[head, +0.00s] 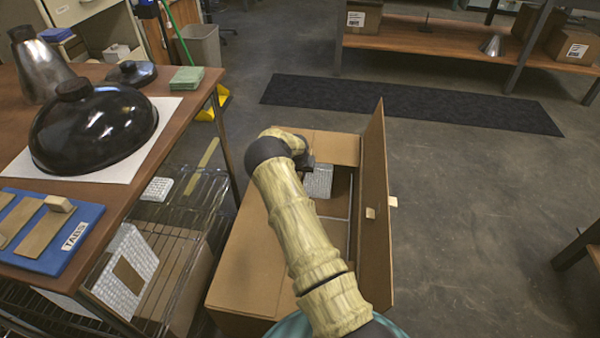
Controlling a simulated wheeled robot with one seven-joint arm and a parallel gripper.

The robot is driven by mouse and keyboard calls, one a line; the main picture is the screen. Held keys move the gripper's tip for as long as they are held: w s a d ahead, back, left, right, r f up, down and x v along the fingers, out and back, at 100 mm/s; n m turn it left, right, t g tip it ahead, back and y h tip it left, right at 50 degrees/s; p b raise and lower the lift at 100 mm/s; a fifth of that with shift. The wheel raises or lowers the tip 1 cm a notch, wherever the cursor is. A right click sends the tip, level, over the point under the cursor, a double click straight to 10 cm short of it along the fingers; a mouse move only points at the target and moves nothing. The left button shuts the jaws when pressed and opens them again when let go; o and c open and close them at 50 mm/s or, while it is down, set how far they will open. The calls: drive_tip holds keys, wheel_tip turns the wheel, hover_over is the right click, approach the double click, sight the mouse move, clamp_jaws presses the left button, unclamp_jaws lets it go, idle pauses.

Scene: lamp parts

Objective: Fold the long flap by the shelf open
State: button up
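A brown cardboard box (238,325) stands on the floor in the middle, right of the wire shelf. Its long flap by the shelf (250,260) appears to lie flat over the box's left part; my arm hides much of it. The opposite long flap (376,240) stands nearly upright on the right. My gripper (306,163) is over the far part of the box, beside the opening. My wrist mostly hides it, so its fingers and any contact with the flap cannot be made out. A grey-white gridded item (318,181) shows inside the box.
The wire shelf (180,225) under the brown table (150,170) is close on the left. A black lamp shade (92,128) and a blue tray (45,232) are on the table. The floor right of the box is clear, with a dark mat (410,105) beyond.

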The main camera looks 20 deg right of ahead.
clamp_jaws()
idle(1.1)
